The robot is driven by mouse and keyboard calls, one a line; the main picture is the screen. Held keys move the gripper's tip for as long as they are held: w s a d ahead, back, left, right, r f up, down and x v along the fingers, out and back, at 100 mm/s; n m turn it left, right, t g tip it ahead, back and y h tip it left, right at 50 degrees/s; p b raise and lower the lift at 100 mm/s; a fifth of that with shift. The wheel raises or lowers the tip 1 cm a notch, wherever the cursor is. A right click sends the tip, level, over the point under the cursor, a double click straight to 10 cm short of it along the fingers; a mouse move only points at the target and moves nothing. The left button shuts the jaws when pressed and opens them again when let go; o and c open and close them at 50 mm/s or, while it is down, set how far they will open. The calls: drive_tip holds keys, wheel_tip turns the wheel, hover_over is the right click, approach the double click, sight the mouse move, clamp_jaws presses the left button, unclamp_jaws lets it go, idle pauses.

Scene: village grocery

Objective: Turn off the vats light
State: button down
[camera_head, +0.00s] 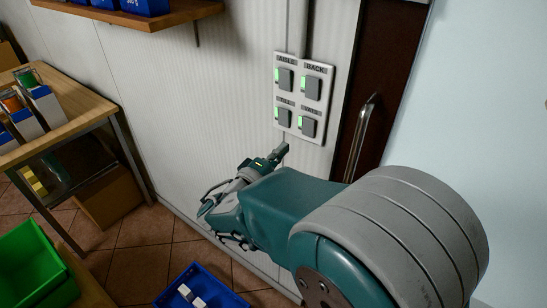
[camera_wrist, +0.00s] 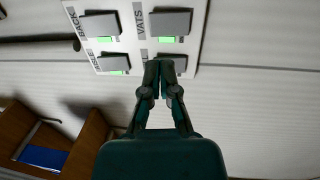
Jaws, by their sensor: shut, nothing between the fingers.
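A white switch panel (camera_head: 303,97) on the wall has rocker switches labelled AISLE, BACK, TILL and VATS. The VATS switch (camera_head: 308,126) is at the lower right, with a lit green strip; it shows at the top in the wrist view (camera_wrist: 170,22), where the panel appears turned sideways. My gripper (camera_head: 283,149) is shut and empty, just below the panel's lower left in the head view. In the wrist view my fingertips (camera_wrist: 160,66) overlap the TILL switch (camera_wrist: 176,61) and hide part of it. I cannot tell whether they touch the panel.
The AISLE (camera_head: 286,80), BACK (camera_head: 312,87) and TILL switches also show green. A dark door with a metal handle (camera_head: 360,135) is right of the panel. A shelf (camera_head: 130,14), wooden table (camera_head: 62,122) and blue crate (camera_head: 216,282) stand left and below.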

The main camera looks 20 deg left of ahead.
sight(307, 123)
drive_tip(key=x, duration=0.8)
drive_tip(key=shift+w+d, duration=0.15)
drive_tip(key=shift+w, duration=0.05)
drive_tip(key=shift+w+r, duration=0.15)
drive_tip(key=shift+w, duration=0.1)
